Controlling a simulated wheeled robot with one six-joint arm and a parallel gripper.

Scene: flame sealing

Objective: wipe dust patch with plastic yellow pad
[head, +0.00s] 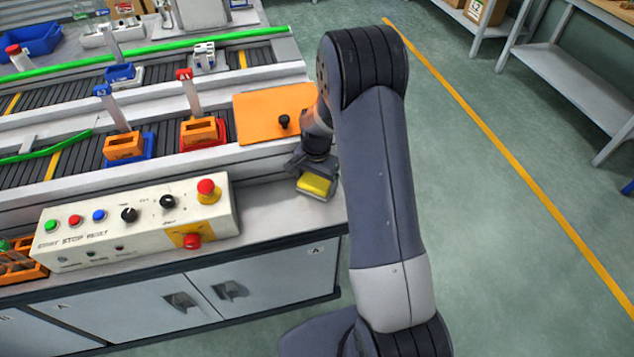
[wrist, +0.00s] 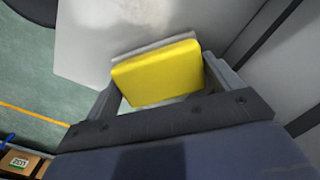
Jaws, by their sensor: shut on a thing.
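The yellow plastic pad (head: 314,185) is in my gripper (head: 316,182), low over the right end of the light grey bench top (head: 262,210). In the wrist view the yellow pad (wrist: 157,73) sits between the two fingers of my gripper (wrist: 160,85), which is shut on it. A pale grey layer shows along the pad's far edge. I cannot tell whether the pad touches the bench top. No dust patch can be made out in either view; the pad and my arm may hide it.
A control box (head: 135,217) with buttons and a red emergency stop stands left of the pad. An orange plate with a black knob (head: 270,112) lies behind it. Conveyors with orange blocks (head: 202,132) run to the left. Green floor lies beyond the bench's right edge.

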